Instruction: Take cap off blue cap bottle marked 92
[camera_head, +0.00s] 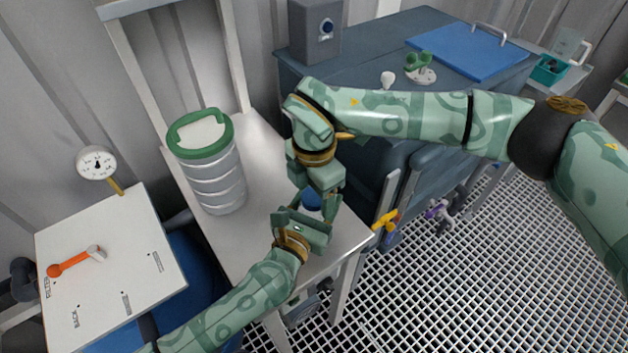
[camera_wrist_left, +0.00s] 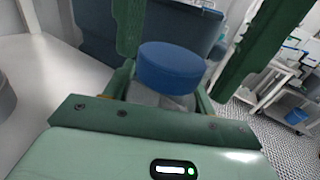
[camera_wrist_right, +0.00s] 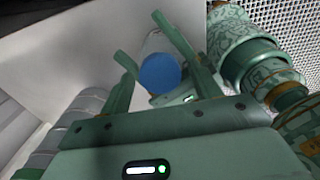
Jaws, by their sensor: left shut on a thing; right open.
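The blue cap bottle stands on the white table near its right edge. Its blue cap (camera_head: 311,199) is on top and shows large in the left wrist view (camera_wrist_left: 170,68) and the right wrist view (camera_wrist_right: 159,73). My left gripper (camera_head: 306,222) is shut on the bottle's grey-white body (camera_wrist_right: 160,44) below the cap. My right gripper (camera_head: 322,192) is open above the bottle, with the cap between and just beyond its fingers in the right wrist view. The number 92 is not visible.
A large ribbed canister (camera_head: 216,180) with a green lid stands left of the bottle on the white table (camera_head: 262,157). A dark blue bench (camera_head: 420,28) lies behind. A white board with an orange lever (camera_head: 68,264) is at the left.

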